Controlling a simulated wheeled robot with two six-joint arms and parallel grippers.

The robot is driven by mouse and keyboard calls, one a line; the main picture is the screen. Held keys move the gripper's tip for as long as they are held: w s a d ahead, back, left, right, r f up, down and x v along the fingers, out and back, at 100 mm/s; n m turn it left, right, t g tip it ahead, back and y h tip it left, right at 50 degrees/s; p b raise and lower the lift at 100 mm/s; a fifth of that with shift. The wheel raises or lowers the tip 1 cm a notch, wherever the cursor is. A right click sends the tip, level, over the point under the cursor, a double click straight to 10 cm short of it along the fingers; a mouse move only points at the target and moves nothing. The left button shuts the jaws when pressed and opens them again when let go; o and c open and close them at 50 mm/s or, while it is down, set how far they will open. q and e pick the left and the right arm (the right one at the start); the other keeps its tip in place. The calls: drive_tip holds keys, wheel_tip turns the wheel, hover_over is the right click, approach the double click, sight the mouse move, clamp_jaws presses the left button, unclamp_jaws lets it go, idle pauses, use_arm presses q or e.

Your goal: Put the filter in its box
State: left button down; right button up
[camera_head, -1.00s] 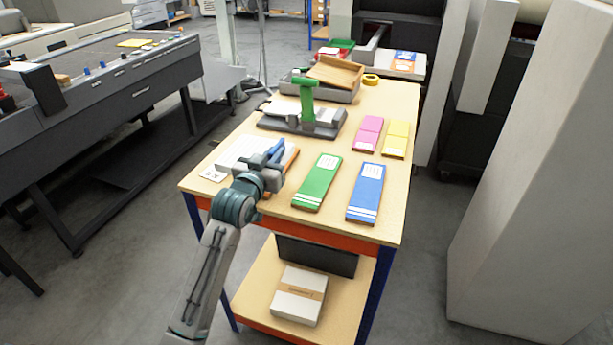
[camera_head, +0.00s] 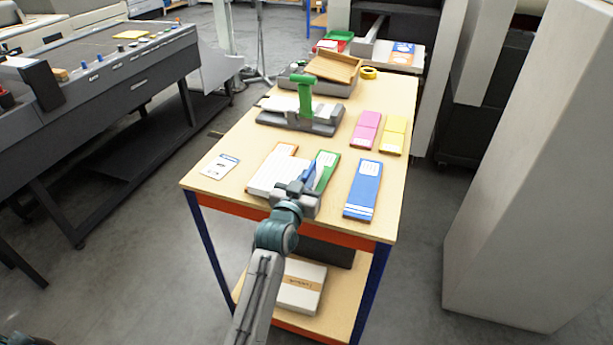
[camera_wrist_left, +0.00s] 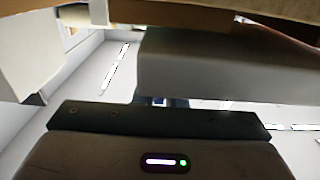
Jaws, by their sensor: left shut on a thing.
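My left gripper (camera_head: 298,194) is shut on a white ribbed panel with an orange-brown edge (camera_head: 272,172), which I take to be the filter. The panel is over the near part of the table and hides part of the green flat pack (camera_head: 328,167). I cannot tell if it touches the table. In the left wrist view, a brown edge (camera_wrist_left: 190,14) crosses the top, close to my gripper. A grey open container with a brown cardboard piece (camera_head: 335,68) stands at the table's back; I cannot tell if it is the filter's box. My right gripper is not in view.
A blue flat pack (camera_head: 363,190) lies at the right, with pink (camera_head: 366,130) and yellow (camera_head: 394,135) packs behind. A grey device with a green handle (camera_head: 306,95) stands mid-table. A white card (camera_head: 220,166) lies left. A parcel (camera_head: 302,286) sits on the lower shelf.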

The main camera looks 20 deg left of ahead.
use_arm(q)
drive_tip(key=shift+r, duration=0.1)
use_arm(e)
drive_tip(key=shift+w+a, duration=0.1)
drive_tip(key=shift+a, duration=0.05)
use_arm(q)
drive_tip(key=shift+f, duration=0.4)
drive_tip(key=c, duration=1.9)
unclamp_jaws()
drive_tip(key=shift+f, duration=0.1)
drive_tip(key=o, duration=0.4)
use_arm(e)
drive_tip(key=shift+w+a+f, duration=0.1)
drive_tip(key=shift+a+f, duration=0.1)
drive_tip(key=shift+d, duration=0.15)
